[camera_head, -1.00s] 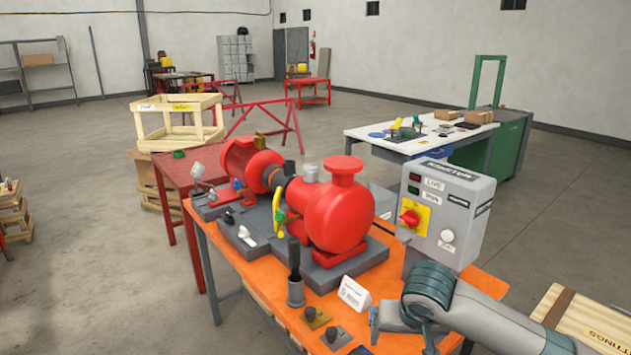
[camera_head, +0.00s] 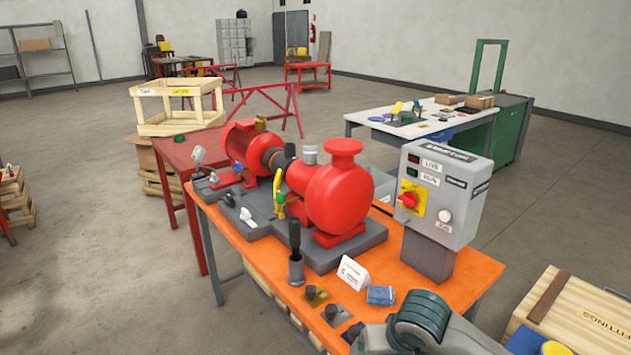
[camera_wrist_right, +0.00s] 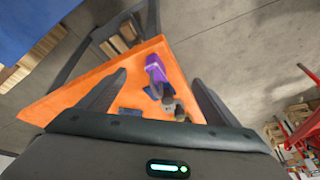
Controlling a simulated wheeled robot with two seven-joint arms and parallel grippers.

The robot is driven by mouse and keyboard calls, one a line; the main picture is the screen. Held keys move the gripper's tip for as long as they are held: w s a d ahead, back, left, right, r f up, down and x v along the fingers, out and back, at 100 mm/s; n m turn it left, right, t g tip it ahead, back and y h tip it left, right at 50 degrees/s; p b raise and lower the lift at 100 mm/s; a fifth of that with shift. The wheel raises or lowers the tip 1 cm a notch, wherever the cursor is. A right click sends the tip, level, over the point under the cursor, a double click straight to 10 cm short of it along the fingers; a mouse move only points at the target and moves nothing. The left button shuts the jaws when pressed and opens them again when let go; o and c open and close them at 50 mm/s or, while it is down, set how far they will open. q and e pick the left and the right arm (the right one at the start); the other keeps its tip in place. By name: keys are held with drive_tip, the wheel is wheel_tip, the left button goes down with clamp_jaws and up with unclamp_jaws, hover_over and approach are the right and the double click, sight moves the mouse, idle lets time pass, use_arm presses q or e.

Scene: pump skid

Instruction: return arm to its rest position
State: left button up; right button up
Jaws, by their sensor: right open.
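My right arm (camera_head: 425,318) enters at the bottom right of the head view, low beside the orange bench (camera_head: 470,270); its fingers are not clearly visible there. In the right wrist view my right gripper (camera_wrist_right: 152,95) has its two dark fingers wide apart with nothing held between them. The orange bench top (camera_wrist_right: 85,100) lies beyond the fingers, with a purple piece (camera_wrist_right: 155,68) and several small dark parts on it. My left gripper is not in view.
A red pump (camera_head: 338,195) and a grey starter box (camera_head: 440,190) stand on the bench. A wooden crate (camera_head: 575,310) is at the lower right. Floor between the bench and crate is open.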

drive_tip(key=s+a+f+n+y, duration=0.2)
drive_tip(key=s+f, duration=0.8)
drive_tip(key=s, duration=0.4)
drive_tip(key=s+d+f+h, duration=0.25)
drive_tip(key=s+d, duration=0.25)
drive_tip(key=s, duration=0.3)
drive_tip(key=s+d+f+h, duration=0.1)
drive_tip(key=s+d+f, duration=0.2)
drive_tip(key=s+d, duration=0.45)
wheel_tip(320, 180, down, 30)
drive_tip(key=s+a+g, duration=0.2)
drive_tip(key=s, duration=0.1)
drive_tip(key=s+d+f+g, duration=0.1)
drive_tip(key=s+d+f, duration=0.2)
drive_tip(key=s+f, duration=1.3)
drive_tip(key=shift+s+f+b, duration=0.3)
drive_tip(key=shift+s+b, duration=0.15)
drive_tip(key=shift+s, duration=0.2)
drive_tip(key=shift+d, duration=0.1)
